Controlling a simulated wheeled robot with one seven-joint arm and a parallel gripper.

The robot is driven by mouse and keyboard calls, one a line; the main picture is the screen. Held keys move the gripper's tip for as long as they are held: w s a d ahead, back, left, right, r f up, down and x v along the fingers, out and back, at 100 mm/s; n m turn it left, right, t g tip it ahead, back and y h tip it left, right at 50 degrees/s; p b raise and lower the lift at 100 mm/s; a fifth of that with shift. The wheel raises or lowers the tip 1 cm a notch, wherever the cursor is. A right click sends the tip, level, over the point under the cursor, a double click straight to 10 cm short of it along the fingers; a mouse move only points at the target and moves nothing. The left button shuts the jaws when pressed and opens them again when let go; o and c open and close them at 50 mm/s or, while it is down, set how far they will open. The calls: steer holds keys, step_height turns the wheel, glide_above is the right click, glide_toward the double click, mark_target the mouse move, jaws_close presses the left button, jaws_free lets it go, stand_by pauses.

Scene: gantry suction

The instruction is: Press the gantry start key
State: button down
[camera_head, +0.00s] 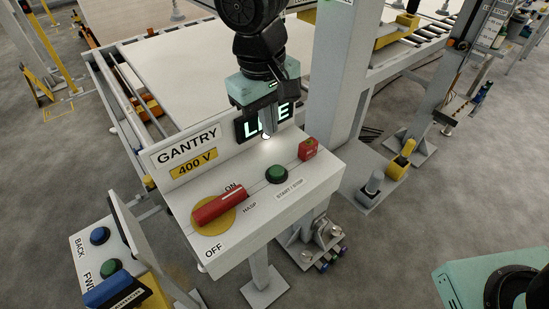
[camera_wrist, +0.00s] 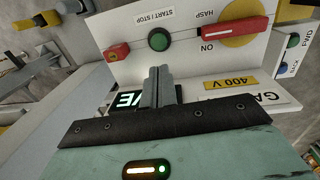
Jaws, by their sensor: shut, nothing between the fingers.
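The green START/STOP key (camera_head: 277,174) is a round button on the white sloped gantry panel (camera_head: 255,205). It also shows in the wrist view (camera_wrist: 159,39), unobstructed. My gripper (camera_head: 267,132) is shut and empty. It is over the back of the panel, in front of the display and apart from the key. In the wrist view the closed fingertips (camera_wrist: 159,70) point towards the key with a gap between. A lit display (camera_head: 268,119) behind my gripper seems to read LIVE, partly hidden by the fingers.
A red rotary handle (camera_head: 220,206) on a yellow disc lies left of the key, its bar beside the ON label. A red padlock-like block (camera_head: 308,149) sits right of the key. A BACK/FWD box (camera_head: 113,253) stands at lower left, and a grey post (camera_head: 338,90) rises behind.

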mark_target(276, 172)
steer(key=f+p, duration=0.1)
steer(key=f, duration=0.3)
steer(key=f+p, duration=0.1)
steer(key=f, duration=0.2)
steer(key=d+f+p, duration=0.1)
steer(key=f, duration=0.3)
steer(key=shift+w+f, duration=0.25)
steer(key=shift+f, duration=0.05)
steer(key=shift+f+b, duration=0.85)
steer(key=shift+b, duration=0.15)
steer(key=shift+s+d+f+b, duration=0.15)
steer(key=shift+f+b, duration=0.2)
steer(key=shift+f, duration=0.05)
steer(key=r+p, duration=0.3)
steer(key=r, duration=0.1)
steer(key=shift+a+r, duration=0.2)
step_height(276, 172, up, 10)
steer(key=a+b, duration=0.1)
steer(key=b, duration=0.1)
steer(key=shift+r, duration=0.2)
